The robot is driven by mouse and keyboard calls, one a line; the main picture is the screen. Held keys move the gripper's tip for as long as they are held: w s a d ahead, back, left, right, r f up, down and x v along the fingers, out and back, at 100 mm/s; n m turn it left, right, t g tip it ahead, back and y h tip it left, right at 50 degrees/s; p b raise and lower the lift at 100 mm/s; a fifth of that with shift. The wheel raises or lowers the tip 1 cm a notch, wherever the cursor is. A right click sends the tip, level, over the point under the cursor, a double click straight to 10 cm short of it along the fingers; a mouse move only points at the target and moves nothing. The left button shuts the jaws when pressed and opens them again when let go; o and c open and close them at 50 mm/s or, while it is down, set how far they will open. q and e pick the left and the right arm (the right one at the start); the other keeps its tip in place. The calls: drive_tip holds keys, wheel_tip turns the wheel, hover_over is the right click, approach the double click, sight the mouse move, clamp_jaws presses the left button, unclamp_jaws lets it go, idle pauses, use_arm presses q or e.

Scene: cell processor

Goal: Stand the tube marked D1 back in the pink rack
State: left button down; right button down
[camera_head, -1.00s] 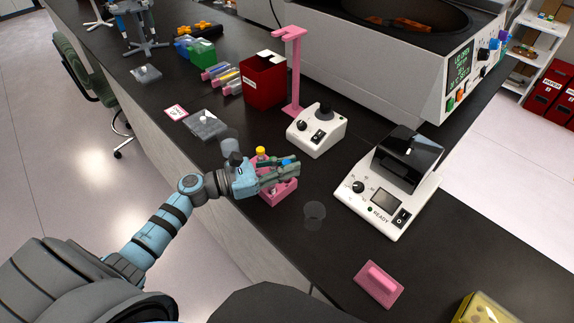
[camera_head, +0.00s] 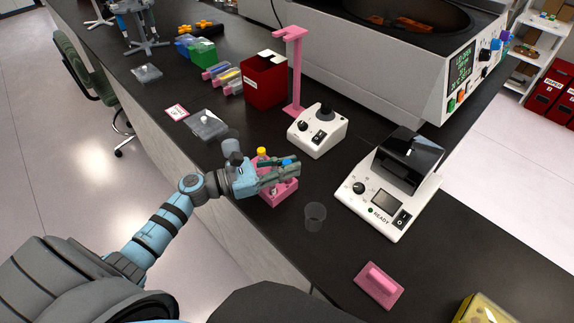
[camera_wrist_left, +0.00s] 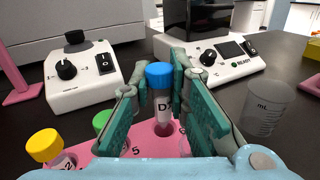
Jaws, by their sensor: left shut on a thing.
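The tube marked D (camera_wrist_left: 162,105), its second character partly cut off, has a blue cap (camera_wrist_left: 159,74) and looks upright. My left gripper (camera_head: 292,169) is shut on it; in the left wrist view its green-padded fingers (camera_wrist_left: 162,100) stand either side of the tube. The pink rack (camera_head: 275,197) is directly below, and its top face also shows in the left wrist view (camera_wrist_left: 115,150). The tube's lower end is at a hole in the rack; how deep it sits cannot be told. Yellow-capped (camera_wrist_left: 45,147) and green-capped (camera_wrist_left: 103,122) tubes stand in the rack. My right gripper is not in view.
A clear cup (camera_head: 315,216) stands right of the rack. A white mixer with a knob (camera_head: 318,132) and a white device reading READY (camera_head: 380,207) are behind. A pink block (camera_head: 379,285) lies at the front right. Dark counter between them is free.

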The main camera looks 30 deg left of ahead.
use_arm(q)
drive_tip(key=shift+f, duration=0.35)
drive_tip(key=shift+f, duration=0.1)
drive_tip(key=shift+s, duration=0.2)
idle(0.5)
drive_tip(key=shift+r+p, duration=0.6)
drive_tip(key=shift+r, duration=0.05)
drive_tip(key=shift+w+r, duration=0.15)
drive_tip(key=shift+w, duration=0.15)
drive_tip(key=shift+r, duration=0.15)
